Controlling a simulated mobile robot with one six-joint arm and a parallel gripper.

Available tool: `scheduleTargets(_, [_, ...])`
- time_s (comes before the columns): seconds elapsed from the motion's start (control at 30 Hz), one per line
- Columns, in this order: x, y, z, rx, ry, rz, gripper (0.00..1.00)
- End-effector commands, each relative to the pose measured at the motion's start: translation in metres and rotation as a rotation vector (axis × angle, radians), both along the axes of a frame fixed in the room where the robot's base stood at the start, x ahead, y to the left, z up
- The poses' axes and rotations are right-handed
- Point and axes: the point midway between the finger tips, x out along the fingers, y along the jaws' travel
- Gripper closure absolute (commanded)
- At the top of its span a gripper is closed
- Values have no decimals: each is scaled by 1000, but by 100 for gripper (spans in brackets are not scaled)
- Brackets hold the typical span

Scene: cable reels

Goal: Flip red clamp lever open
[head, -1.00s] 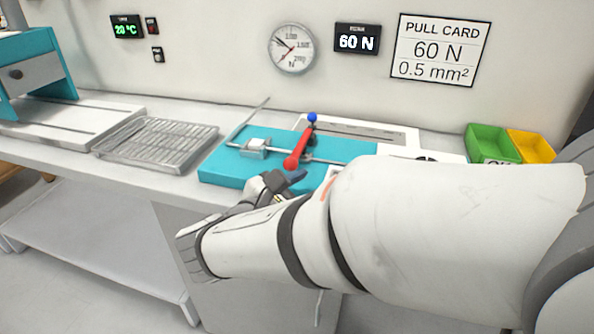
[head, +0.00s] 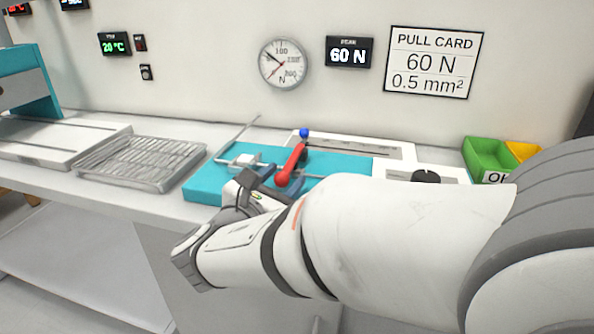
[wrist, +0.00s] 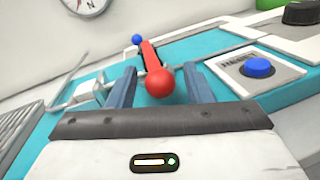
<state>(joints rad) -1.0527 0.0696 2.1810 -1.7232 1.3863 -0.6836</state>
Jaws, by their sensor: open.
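The red clamp lever (head: 291,163) stands tilted on the teal fixture (head: 204,190), its round red knob toward me. In the wrist view the red knob (wrist: 160,84) lies between the two blue-grey fingers of my gripper (wrist: 160,86), with a gap on each side. The fingers are open and hold nothing. The lever arm runs away from the knob, up and to the left. A small blue ball (wrist: 137,39) is beyond its far end. In the head view my arm hides part of the fixture's front, and the fingertips are hard to make out.
A blue button on a white plate (wrist: 258,68) is right of my fingers. A metal block (head: 240,161) and a thin rod are on the fixture's left. A wire tray (head: 143,163) is further left; a green bin (head: 484,158) and a yellow bin (head: 522,151) are at right.

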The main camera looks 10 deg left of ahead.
Motion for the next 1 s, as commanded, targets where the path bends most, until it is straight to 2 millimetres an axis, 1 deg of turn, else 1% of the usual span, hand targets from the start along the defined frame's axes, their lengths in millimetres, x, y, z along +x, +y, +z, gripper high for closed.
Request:
scheduleTargets(0.17, [0, 0, 0, 0, 0, 0, 54])
scheduleTargets(0.2, [0, 0, 0, 0, 1, 0, 56])
scheduleTargets(0.73, [0, 1, 0, 0, 1, 1, 99])
scheduleTargets(0.9, [-1, 1, 0, 0, 1, 1, 100])
scheduleTargets(0.93, [-2, -5, 0, 0, 1, 5, 100])
scheduleTargets(1.0, [-2, -1, 0, 0, 3, 4, 100])
